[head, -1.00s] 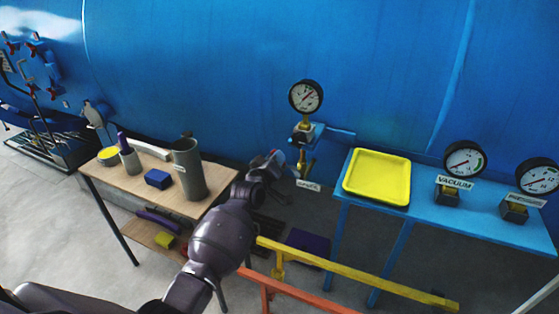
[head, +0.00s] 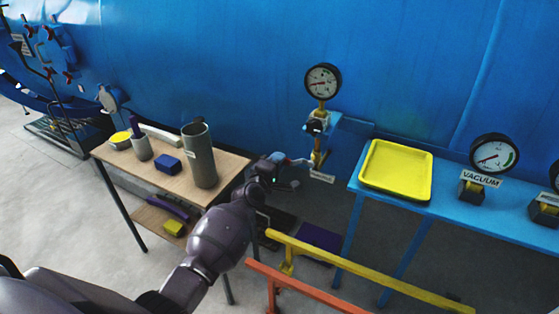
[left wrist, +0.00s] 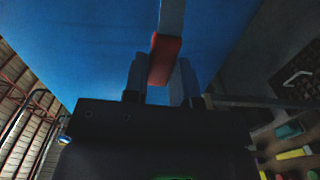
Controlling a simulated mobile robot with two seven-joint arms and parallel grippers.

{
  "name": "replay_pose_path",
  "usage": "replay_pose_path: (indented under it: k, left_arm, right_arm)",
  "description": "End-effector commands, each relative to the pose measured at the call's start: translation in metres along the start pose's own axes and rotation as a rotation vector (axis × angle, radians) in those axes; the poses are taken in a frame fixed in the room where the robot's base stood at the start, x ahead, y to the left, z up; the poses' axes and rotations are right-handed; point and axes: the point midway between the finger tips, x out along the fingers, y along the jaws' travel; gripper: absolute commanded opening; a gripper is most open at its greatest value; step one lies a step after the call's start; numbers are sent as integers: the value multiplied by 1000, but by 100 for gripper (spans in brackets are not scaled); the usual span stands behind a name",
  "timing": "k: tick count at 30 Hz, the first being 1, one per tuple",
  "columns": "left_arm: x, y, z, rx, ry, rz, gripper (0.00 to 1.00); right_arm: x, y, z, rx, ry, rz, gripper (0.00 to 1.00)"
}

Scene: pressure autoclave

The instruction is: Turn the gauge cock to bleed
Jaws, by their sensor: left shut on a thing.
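The gauge cock (head: 318,124) sits below a round white-faced gauge (head: 323,81) on a brass pipe in front of the blue vessel. My left gripper (head: 301,167) is just below and left of the cock, beside the lower brass fitting. In the left wrist view, a grey lever with a red end (left wrist: 164,58) runs between the fingers of my left gripper (left wrist: 162,76), which is shut on that red end. The lever's far end runs out of that view. A small white label (head: 322,176) hangs under the fitting; its text is unreadable. My right gripper does not show.
A yellow tray (head: 430,185) and a vacuum gauge (head: 494,154) stand on a blue table to the right. A wooden table (head: 229,165) with a grey cylinder (head: 200,160) and a blue box (head: 168,164) is at left. Yellow (head: 370,272) and orange rails cross in front.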

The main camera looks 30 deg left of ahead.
Motion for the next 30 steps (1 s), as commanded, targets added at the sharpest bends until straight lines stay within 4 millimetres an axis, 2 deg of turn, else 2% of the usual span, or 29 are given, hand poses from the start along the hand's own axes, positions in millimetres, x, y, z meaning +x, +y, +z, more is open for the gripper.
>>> replay_pose_path:
  k: [6, 21, 22, 26, 30]
  left_arm:
    - [0, -5, 0, -59, 1, 1, 0]
    - [0, -6, 0, -81, 1, 1, 0]
    - [0, -6, 0, -81, 1, 1, 30]
    - [0, -6, 0, -78, 1, 0, 50]
    - [0, -6, 0, -76, 0, 0, 51]
  right_arm:
    - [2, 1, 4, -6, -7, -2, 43]
    - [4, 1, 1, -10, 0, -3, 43]
    - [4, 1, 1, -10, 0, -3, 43]
    - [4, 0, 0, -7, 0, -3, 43]
    - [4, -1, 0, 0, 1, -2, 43]
